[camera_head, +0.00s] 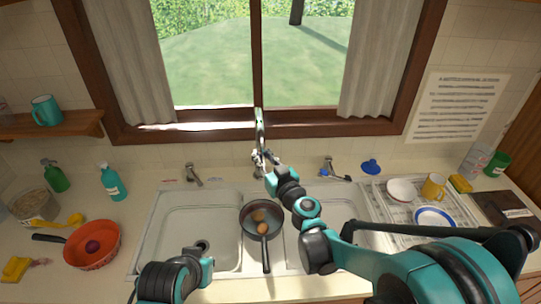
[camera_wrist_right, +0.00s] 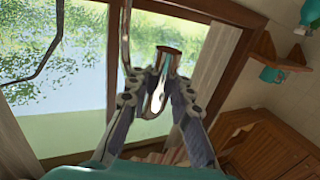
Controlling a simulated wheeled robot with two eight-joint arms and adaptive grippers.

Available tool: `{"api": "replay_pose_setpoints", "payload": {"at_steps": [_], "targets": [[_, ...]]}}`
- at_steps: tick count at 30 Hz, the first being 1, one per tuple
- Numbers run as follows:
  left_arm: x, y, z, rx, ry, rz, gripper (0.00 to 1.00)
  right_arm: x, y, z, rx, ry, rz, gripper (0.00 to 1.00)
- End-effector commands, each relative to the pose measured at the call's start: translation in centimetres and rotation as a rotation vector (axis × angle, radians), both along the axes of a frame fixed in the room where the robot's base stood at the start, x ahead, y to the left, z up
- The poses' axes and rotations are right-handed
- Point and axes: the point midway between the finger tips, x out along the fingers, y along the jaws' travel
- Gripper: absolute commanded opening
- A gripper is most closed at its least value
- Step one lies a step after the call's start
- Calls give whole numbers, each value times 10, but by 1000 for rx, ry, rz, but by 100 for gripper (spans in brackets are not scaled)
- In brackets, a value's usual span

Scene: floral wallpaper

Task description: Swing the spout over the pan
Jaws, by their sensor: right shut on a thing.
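The dark frying pan (camera_head: 246,231) sits in the middle of the double sink, its handle toward the front edge, with brown roundish things in it. The tall metal spout (camera_head: 259,124) rises behind the pan, in front of the window. My right gripper (camera_head: 263,160) is at the spout, behind the pan, and is shut on it. In the right wrist view, its two fingers (camera_wrist_right: 154,98) lie on either side of the spout, whose coppery end (camera_wrist_right: 168,57) shows between them. Part of my left arm shows at the lower left, but its gripper does not show.
Two taps (camera_head: 193,175) (camera_head: 333,171) flank the spout. The left sink basin (camera_head: 185,225) is mostly clear. A red pan (camera_head: 95,258) and green bottles (camera_head: 113,183) stand on the left counter. A dish rack (camera_head: 400,225) with dishes is at the right.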

Motion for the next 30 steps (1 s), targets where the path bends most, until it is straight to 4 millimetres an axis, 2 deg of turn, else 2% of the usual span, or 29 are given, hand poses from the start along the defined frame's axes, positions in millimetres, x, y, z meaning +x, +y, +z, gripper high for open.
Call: {"api": "replay_pose_setpoints", "payload": {"at_steps": [3, 15, 16, 18, 26, 30], "targets": [[0, 0, -1, 0, 0, 0, 0, -4, 7, -1, -1, -1, 9, 0], [0, 0, -1, 0, 0, 0, 0, -4, 8, -1, -1, -1, 10, 0], [0, 0, -1, 0, 0, 0, 0, -4, 8, -1, -1, -1, 10, 26], [0, 0, -1, 0, 0, 0, 0, -4, 7, -1, -1, -1, 9, 42], [0, 0, -1, 0, 0, 0, 0, -2, 6, 0, 0, 0, 5, 42], [0, 0, -1, 0, 0, 0, 0, -8, 2, 0, 0, 0, 4, 42]]}}
